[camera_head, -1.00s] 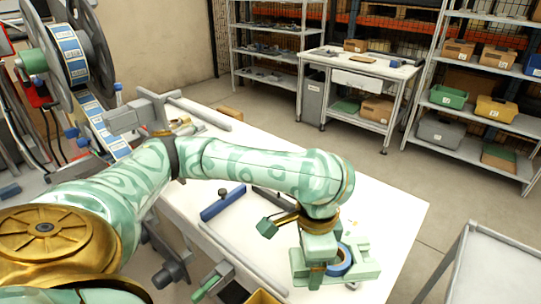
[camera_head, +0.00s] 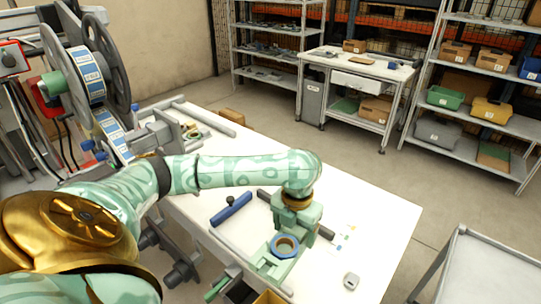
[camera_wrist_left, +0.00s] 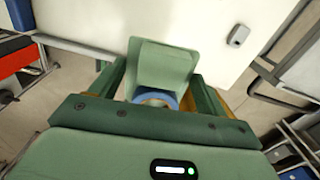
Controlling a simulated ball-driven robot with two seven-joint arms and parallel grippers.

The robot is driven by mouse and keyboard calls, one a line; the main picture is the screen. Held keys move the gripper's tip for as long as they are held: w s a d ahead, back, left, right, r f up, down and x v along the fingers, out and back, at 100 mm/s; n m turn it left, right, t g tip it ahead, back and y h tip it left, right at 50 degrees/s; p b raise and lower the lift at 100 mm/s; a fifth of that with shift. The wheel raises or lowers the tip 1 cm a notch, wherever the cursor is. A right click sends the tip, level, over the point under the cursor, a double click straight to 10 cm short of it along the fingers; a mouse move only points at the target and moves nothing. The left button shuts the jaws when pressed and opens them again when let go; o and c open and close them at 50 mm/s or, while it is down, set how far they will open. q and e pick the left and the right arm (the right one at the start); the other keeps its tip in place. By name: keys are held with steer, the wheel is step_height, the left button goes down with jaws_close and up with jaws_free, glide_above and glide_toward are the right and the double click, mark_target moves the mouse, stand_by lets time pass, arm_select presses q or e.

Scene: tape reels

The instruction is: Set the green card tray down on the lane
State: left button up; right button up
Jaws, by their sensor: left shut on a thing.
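The green card tray (camera_head: 268,264) is in the head view over the front part of the white table, with a blue ring (camera_head: 286,246) at it. In the left wrist view the tray (camera_wrist_left: 165,65) sticks out between the fingers, and the blue ring (camera_wrist_left: 155,97) shows partly at its near end. My left gripper (camera_head: 290,234) is shut on the tray; its green fingers (camera_wrist_left: 158,88) stand on both sides. I cannot tell whether the tray touches the table. No clearly marked lane can be told apart on the white top. My right gripper is not in view.
A blue bar (camera_head: 231,209) lies left of the gripper, and a dark bar (camera_head: 322,231) runs behind it. A small grey device (camera_head: 351,281) and coloured marks (camera_head: 345,237) are to the right. A reel machine (camera_head: 85,65) stands at left. The white table's (camera_head: 385,215) right side is mostly clear.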

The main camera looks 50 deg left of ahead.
arm_select(q)
steer(key=shift+a+m, duration=0.2)
steer(key=shift+m, duration=0.1)
steer(key=shift+w+a+f, duration=0.2)
steer(key=shift+a+f, duration=0.05)
steer(key=shift+f, duration=0.05)
steer(key=w+a+f+b, duration=0.2)
steer(key=a+f, duration=0.1)
steer(key=w+a+f+b, duration=0.2)
steer(key=w+a+b, duration=0.1)
steer(key=w+a+f+b, duration=0.2)
steer(key=a+f+b, duration=0.1)
steer(key=shift+w+a+f, duration=0.35)
steer(key=shift+a, duration=0.05)
steer(key=shift+w+a+f, duration=0.1)
steer(key=shift+a+f, duration=0.05)
steer(key=f, duration=0.1)
steer(key=f+b, duration=0.2)
steer(key=shift+w+a+f, duration=0.2)
steer(key=shift+a+f, duration=0.05)
steer(key=shift+f, duration=0.15)
steer(key=shift+r, duration=0.1)
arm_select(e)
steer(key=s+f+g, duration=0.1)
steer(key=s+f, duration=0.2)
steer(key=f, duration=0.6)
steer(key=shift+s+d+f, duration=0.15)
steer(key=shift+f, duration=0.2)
